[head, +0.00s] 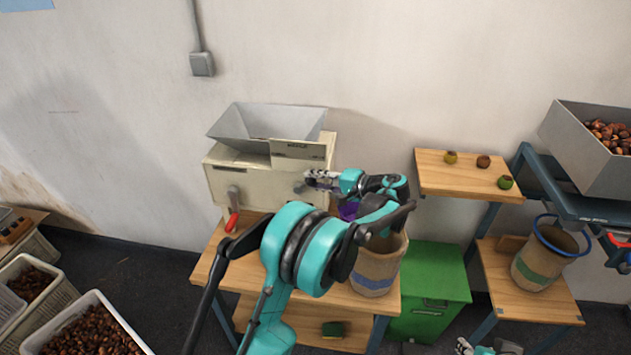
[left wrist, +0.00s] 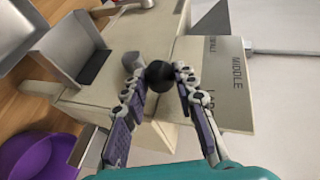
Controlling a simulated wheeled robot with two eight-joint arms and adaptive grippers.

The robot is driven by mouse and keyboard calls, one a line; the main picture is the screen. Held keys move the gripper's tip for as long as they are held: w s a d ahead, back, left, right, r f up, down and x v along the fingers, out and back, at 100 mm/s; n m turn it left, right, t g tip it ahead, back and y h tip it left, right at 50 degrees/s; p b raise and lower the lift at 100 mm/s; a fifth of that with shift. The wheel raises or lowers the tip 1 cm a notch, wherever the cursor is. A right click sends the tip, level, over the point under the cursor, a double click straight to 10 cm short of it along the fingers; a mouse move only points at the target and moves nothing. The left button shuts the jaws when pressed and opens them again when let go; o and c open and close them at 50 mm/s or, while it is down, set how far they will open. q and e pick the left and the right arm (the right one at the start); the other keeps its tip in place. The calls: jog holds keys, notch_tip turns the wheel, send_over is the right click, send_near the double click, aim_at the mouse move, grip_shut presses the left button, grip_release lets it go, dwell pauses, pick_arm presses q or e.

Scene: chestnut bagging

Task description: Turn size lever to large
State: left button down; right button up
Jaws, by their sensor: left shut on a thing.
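The cream sorting machine (head: 225,187) stands on a wooden table against the wall. Its label plate (head: 297,149) also shows in the left wrist view (left wrist: 222,95), where MIDDLE is readable and the other words are partly hidden. The size lever's black knob (left wrist: 159,75) sits between the fingers of my left gripper (left wrist: 160,88), which is shut on it. In the head view my left gripper (head: 318,179) is at the machine's right front, and the knob is hidden there. I cannot tell which size the lever points to. My right gripper (head: 487,348) is partly visible at the bottom edge, its jaws unclear.
A red-handled lever (head: 232,221) hangs at the machine's front left. A grey hopper (head: 240,122) tops the machine. A purple bowl (left wrist: 35,157) lies near my left gripper. A sack (head: 372,275) stands below my left arm, beside a green cabinet (head: 437,280). A wooden shelf (head: 455,182) is to the right.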

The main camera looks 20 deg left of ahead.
pick_arm(q)
jog(key=c, duration=1.2)
grip_release()
jog(key=shift+d, duration=0.15)
jog(key=v, duration=1.1)
jog(key=shift+d, duration=0.4)
jog(key=shift+s+a+r, duration=0.1)
